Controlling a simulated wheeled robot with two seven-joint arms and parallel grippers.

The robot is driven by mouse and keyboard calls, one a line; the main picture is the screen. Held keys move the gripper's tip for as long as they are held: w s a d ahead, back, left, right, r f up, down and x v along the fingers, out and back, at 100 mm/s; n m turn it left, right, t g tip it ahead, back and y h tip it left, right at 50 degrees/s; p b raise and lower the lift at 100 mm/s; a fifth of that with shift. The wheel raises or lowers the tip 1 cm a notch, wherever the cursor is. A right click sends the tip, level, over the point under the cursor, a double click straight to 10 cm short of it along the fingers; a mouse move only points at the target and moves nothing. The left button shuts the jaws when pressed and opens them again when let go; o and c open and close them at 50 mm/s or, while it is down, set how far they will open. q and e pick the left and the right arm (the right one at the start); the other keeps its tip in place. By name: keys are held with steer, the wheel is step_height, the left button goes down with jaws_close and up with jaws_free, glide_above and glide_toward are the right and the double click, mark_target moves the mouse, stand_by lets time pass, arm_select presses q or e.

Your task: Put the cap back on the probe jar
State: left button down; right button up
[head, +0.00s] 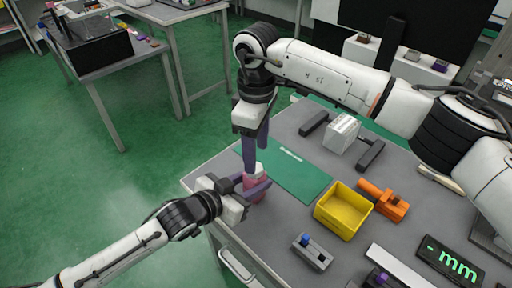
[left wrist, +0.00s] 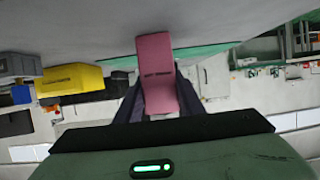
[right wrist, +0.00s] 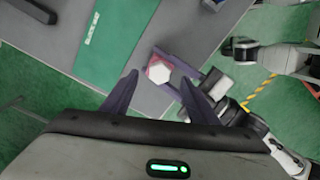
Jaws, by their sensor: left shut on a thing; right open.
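The pink jar (head: 256,187) stands near the table's left front edge. It also shows in the left wrist view (left wrist: 156,62) and in the right wrist view (right wrist: 158,71). A white hexagonal piece (head: 261,170) tops it, also seen from above (right wrist: 161,73); I cannot tell whether this is the cap or how it is seated. My left gripper (head: 250,190) is shut on the jar's sides. My right gripper (head: 256,158) points down over the jar, open and empty, its fingertips (right wrist: 159,80) apart and close to the white top.
A green mat (head: 298,178) lies behind and right of the jar. A yellow bin (head: 342,212), an orange fixture (head: 388,201) and a grey block with a blue knob (head: 313,252) stand to the right. A white box (head: 342,133) sits between dark bars at the back.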

steer(key=n, duration=0.4)
steer(key=shift+r, duration=0.1)
steer(key=n, duration=0.4)
steer(key=shift+r, duration=0.15)
steer(key=n, duration=0.6)
steer(key=shift+r+n, duration=0.15)
steer(key=shift+n, duration=0.15)
steer(key=n, duration=0.4)
steer(key=shift+r, duration=0.15)
steer(key=n, duration=0.4)
steer(key=shift+a+r+n, duration=0.1)
steer(key=shift+r+n, duration=0.05)
steer(key=shift+n, duration=0.25)
steer(key=n, duration=0.6)
steer(key=shift+r, duration=0.15)
steer(key=n, duration=0.6)
steer(key=shift+r+n, duration=0.2)
steer(key=shift+n, duration=0.2)
steer(key=n, duration=0.6)
steer(key=shift+a+r, duration=0.1)
steer(key=shift+r, duration=0.1)
steer(key=n, duration=0.6)
steer(key=shift+w+r+n, duration=0.1)
steer(key=shift+r+n, duration=0.1)
steer(key=shift+n, duration=0.1)
steer(key=n, duration=0.5)
steer(key=shift+r, duration=0.1)
